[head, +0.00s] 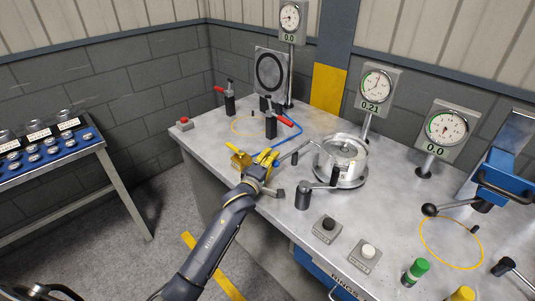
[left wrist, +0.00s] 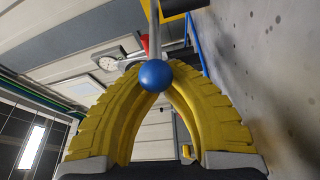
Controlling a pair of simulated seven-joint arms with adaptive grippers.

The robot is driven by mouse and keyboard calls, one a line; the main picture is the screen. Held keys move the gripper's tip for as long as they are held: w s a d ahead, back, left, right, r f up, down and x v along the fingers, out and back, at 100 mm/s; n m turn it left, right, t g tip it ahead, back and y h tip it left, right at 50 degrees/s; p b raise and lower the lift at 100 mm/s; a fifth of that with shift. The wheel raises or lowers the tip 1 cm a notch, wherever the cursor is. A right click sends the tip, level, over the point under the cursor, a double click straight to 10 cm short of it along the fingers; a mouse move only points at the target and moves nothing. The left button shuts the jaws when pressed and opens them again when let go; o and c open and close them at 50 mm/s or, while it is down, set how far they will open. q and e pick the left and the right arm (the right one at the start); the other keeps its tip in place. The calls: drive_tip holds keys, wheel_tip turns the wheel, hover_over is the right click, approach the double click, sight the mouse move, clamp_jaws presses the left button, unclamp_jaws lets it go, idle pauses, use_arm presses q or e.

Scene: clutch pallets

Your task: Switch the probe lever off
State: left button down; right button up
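The left wrist view shows a blue ball knob (left wrist: 155,75) on a thin metal rod (left wrist: 154,30), which I take to be the probe lever. The yellow fingers of my left gripper (left wrist: 157,68) converge on the knob and appear closed around it. The rod runs up toward a yellow and black part (left wrist: 185,8). In the head view the fingers hide the knob.
A blue hose (head: 290,136) runs behind the gripper. Dial gauges (head: 375,85) line the back.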

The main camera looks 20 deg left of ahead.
use_arm(q)
drive_tip(key=shift+s+d, duration=0.1)
drive_tip(key=shift+d, duration=0.05)
drive_tip(key=shift+s+d, duration=0.65)
drive_tip(key=shift+d, duration=0.3)
drive_tip(key=shift+s+d, duration=0.6)
drive_tip(key=shift+d, duration=0.35)
drive_tip(key=shift+a, duration=0.1)
drive_tip(key=a, duration=0.3)
drive_tip(key=shift+a+r, duration=0.4)
drive_tip(key=s+d, duration=0.1)
drive_tip(key=s, duration=0.2)
drive_tip(key=s+d, duration=0.1)
drive_tip(key=s, duration=0.2)
drive_tip(key=s+d, duration=0.1)
drive_tip(key=s, duration=0.2)
drive_tip(key=shift+s+f, duration=0.15)
drive_tip(key=shift+f, duration=0.15)
